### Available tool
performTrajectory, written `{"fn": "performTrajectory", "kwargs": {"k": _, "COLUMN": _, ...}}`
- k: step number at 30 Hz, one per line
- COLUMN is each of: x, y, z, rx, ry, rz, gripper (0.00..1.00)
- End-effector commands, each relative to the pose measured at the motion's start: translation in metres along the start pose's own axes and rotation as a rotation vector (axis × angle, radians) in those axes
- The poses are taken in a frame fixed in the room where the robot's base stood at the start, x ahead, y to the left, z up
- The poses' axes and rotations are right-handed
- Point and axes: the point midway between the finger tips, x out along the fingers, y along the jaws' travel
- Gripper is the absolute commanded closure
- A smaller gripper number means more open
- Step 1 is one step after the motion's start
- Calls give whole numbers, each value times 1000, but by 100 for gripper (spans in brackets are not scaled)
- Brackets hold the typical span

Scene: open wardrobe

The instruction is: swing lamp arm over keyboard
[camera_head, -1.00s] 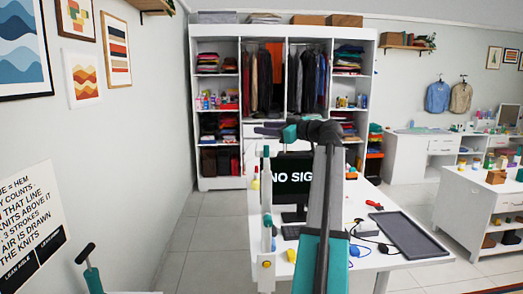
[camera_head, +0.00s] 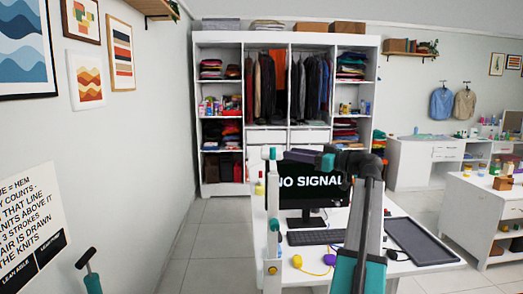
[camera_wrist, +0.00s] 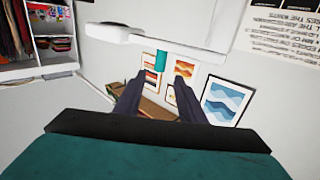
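The white lamp arm with teal joints (camera_head: 271,205) rises as a thin upright post at the desk's left front. In the wrist view a white bar (camera_wrist: 125,33) with a teal piece (camera_wrist: 160,60) crosses beyond my fingertips. The black keyboard (camera_head: 315,237) lies in front of the monitor (camera_head: 308,184), which reads "NO SIGNAL". My gripper (camera_head: 297,155) is raised in front of the monitor's top edge, pointing left, just right of the lamp post's top. In the wrist view my gripper (camera_wrist: 160,82) has its two dark fingers apart, with nothing seen held between them.
The white desk also holds a dark tray (camera_head: 419,241), a yellow ball (camera_head: 297,261) and a purple ball (camera_head: 329,259) near the front. An open wardrobe (camera_head: 287,40) stands behind. The wall with pictures (camera_head: 87,79) is at left, and floor shows between.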

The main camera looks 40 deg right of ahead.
Motion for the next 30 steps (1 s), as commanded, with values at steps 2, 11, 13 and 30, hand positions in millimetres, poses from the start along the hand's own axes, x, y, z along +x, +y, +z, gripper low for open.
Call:
{"fn": "performTrajectory", "kwargs": {"k": 2, "x": 6, "y": 0, "z": -1, "rx": 0, "ry": 0, "rz": -1, "gripper": 64}}
{"fn": "performTrajectory", "kwargs": {"k": 11, "x": 43, "y": 0, "z": -2, "rx": 1, "ry": -1, "rz": -2, "gripper": 64}}
{"fn": "performTrajectory", "kwargs": {"k": 13, "x": 53, "y": 0, "z": -2, "rx": 0, "ry": -1, "rz": -2, "gripper": 64}}
{"fn": "performTrajectory", "kwargs": {"k": 30, "x": 127, "y": 0, "z": -2, "rx": -1, "ry": -1, "rz": -1, "gripper": 64}}
